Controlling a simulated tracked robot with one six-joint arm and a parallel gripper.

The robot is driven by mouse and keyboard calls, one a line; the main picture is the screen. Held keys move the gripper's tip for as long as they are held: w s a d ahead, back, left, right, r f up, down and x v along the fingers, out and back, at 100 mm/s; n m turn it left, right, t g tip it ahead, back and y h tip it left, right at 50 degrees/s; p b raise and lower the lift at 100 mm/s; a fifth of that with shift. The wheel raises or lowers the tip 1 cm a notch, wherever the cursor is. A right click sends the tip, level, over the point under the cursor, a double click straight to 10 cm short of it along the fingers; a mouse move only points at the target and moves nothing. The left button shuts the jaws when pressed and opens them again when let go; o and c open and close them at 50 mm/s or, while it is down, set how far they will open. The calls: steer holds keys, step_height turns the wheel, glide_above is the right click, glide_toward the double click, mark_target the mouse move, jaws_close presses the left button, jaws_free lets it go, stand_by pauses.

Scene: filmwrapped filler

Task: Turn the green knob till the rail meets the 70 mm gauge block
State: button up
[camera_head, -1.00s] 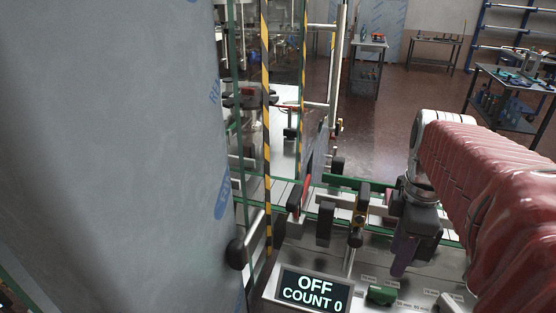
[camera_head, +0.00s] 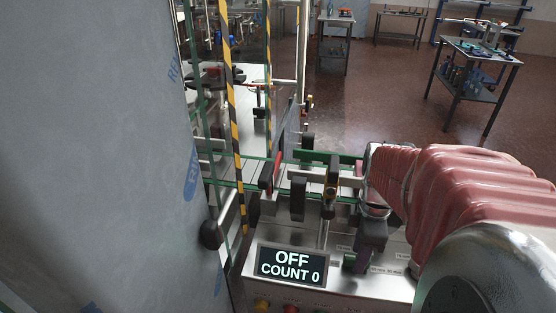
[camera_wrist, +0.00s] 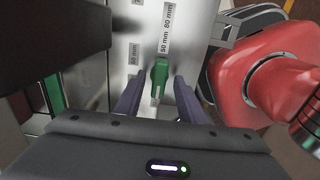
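The green knob (camera_wrist: 159,74) is a narrow upright piece with a pale mark, on a silver panel in the wrist view. In the head view the knob (camera_head: 349,261) shows only partly, beside my gripper (camera_head: 368,250). In the wrist view my gripper (camera_wrist: 157,88) has its two purple-grey fingers apart, one on each side of the knob, with gaps visible. A metal rail (camera_head: 345,180) with dark clamps runs across above the panel in the head view. Labels reading 50 mm and 80 mm lie beyond the knob. I cannot make out the 70 mm gauge block.
A display (camera_head: 291,264) reads OFF, COUNT 0. Coloured buttons (camera_head: 291,309) sit below it. A large grey wrapped surface (camera_head: 90,150) fills the left, with a striped post (camera_head: 234,120) beside it. A dark block (camera_wrist: 50,40) crowds the wrist view's upper left.

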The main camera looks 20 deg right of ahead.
steer(key=shift+c, duration=0.5)
steer(key=shift+d, duration=0.1)
jaws_close()
steer(key=shift+m, duration=0.5)
steer(key=m, duration=1)
stand_by(0.3)
steer(key=shift+o, duration=0.5)
jaws_free()
